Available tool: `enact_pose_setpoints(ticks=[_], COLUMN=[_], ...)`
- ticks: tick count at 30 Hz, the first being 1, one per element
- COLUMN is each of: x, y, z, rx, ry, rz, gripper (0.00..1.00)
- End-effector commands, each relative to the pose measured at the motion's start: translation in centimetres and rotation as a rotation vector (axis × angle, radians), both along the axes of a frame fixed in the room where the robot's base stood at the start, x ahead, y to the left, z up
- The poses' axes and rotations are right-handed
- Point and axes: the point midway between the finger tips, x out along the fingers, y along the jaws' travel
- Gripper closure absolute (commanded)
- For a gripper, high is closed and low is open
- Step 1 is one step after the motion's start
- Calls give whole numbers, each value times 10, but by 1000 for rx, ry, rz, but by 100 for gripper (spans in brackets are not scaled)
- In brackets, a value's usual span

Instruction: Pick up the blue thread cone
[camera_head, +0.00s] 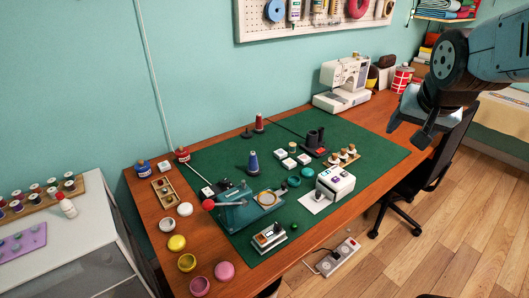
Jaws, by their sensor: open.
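The blue thread cone (253,161) stands upright on the green cutting mat (217,160), left of the middle of the desk. It sits on a dark base behind the teal device with a red knob. A red thread cone (259,122) stands farther back on the mat. My gripper (422,135) is at the upper right, over the desk's right edge and the chair, far from the blue cone. It is open and nothing shows between its fingers.
A teal press-like device (247,210) stands just in front of the blue cone. White blocks (289,163) and a black holder (315,140) lie to its right. A white sewing machine (343,82) stands at the back. A black chair (408,195) is at the right.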

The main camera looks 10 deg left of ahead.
Motion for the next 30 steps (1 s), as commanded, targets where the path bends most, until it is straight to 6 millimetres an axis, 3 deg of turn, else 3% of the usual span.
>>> enact_pose_setpoints(ticks=[6, 15, 21, 30], x=[62, 125, 153, 173], y=[44, 113, 163, 238], z=[-33, -85, -119, -168], rx=[135, 408, 631, 1018], ry=[-55, -96, -90, -11], rz=[-81, -184, -264, -406], gripper=[40, 40, 40, 40])
